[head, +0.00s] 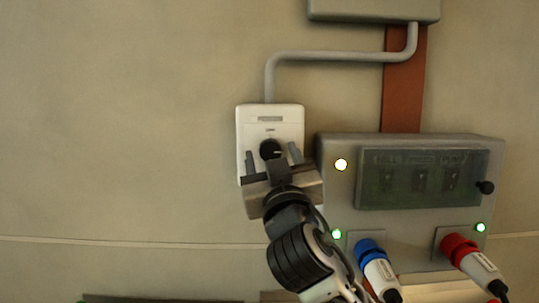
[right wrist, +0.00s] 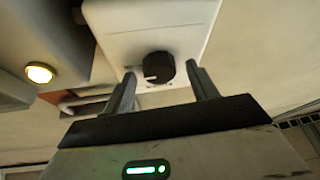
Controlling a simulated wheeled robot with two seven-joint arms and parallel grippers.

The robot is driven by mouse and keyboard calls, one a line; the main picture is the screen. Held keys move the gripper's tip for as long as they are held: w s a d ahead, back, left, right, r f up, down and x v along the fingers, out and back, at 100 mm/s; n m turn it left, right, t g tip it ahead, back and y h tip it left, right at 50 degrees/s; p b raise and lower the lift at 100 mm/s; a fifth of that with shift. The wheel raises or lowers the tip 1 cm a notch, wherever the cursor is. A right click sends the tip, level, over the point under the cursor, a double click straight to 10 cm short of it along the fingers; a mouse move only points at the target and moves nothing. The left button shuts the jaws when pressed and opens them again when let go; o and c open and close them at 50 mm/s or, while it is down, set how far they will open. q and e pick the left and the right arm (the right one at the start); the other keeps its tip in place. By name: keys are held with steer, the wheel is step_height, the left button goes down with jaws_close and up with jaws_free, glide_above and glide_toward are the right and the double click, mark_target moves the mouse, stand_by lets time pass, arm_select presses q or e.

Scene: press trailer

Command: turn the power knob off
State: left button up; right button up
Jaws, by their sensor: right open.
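The power knob (head: 270,149) is a round black knob on a white wall box (head: 285,112). In the right wrist view the knob (right wrist: 158,67) shows a pale pointer mark on its left side, and the white box (right wrist: 170,20) lies behind it. My right gripper (head: 272,160) is in front of the box, its two fingers apart on either side of the knob. In the right wrist view the gripper (right wrist: 163,88) is open, with gaps between the fingers and the knob. My left gripper is not in view.
A grey panel (head: 330,195) with a dark window (head: 420,180) and lit lamps is right of the box. A blue plug (head: 369,250) and a red plug (head: 458,248) sit below. A grey conduit (head: 340,57) runs above. The wall at left is bare.

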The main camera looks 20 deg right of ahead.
steer(key=shift+c, duration=0.9)
steer(key=c, duration=0.8)
steer(key=shift+n, duration=0.3)
steer(key=n+y, duration=0.1)
steer(key=n, duration=0.2)
steer(key=n+y, duration=0.2)
steer(key=n, duration=0.1)
steer(key=shift+s+d+r+g, duration=0.1)
steer(key=shift+d+r+g, duration=0.1)
steer(key=shift+g, duration=0.2)
steer(key=n+g+y, duration=0.1)
steer(key=n, duration=0.4)
steer(key=shift+r+g+y, duration=0.15)
steer(key=shift+g+y, duration=0.25)
steer(key=n+g, duration=0.1)
steer(key=n, duration=0.3)
steer(key=shift+d+r+n+g, duration=0.1)
steer(key=shift+r+n+g, duration=0.1)
steer(key=shift+n+g, duration=0.9)
steer(key=shift+n, duration=1.1)
